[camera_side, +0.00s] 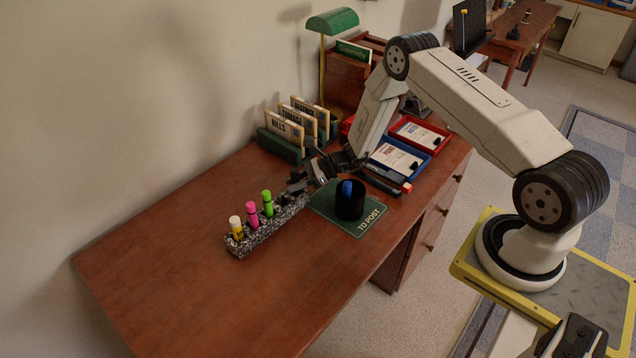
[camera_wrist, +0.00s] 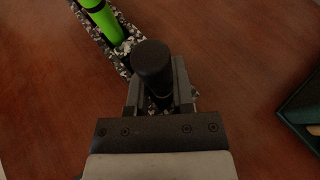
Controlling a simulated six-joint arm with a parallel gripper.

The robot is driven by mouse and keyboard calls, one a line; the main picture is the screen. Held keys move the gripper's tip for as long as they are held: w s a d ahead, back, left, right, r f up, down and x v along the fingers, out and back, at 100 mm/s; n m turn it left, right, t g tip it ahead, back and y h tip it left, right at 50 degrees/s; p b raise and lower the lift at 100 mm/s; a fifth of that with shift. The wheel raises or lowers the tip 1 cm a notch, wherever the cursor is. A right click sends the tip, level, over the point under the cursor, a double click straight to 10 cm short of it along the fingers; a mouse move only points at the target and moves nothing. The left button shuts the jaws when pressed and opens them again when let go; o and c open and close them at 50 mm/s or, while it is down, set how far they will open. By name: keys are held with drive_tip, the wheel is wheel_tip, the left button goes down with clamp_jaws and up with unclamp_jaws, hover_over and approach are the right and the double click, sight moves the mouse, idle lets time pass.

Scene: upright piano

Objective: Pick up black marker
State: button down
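The black marker (camera_wrist: 152,62) stands upright in the speckled holder (camera_wrist: 115,58), its dark cap rising between the fingers of my gripper (camera_wrist: 158,92) in the wrist view. The fingers are on either side of it, and a small gap with speckled holder shows beside the marker, so they look open around it. In the side view my gripper (camera_side: 300,182) reaches low over the far end of the speckled holder (camera_side: 262,236) and largely hides the black marker.
Green (camera_side: 267,202), pink (camera_side: 252,214) and yellow-and-white (camera_side: 236,228) markers stand in the same holder. A black cup (camera_side: 349,206) with a blue item sits on the green TO POST mat (camera_side: 368,224) to the right. File racks stand behind. The desk's left front is clear.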

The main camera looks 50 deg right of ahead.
idle(0.4)
drive_tip(key=shift+r, duration=4.95)
drive_tip(key=shift+r, duration=0.15)
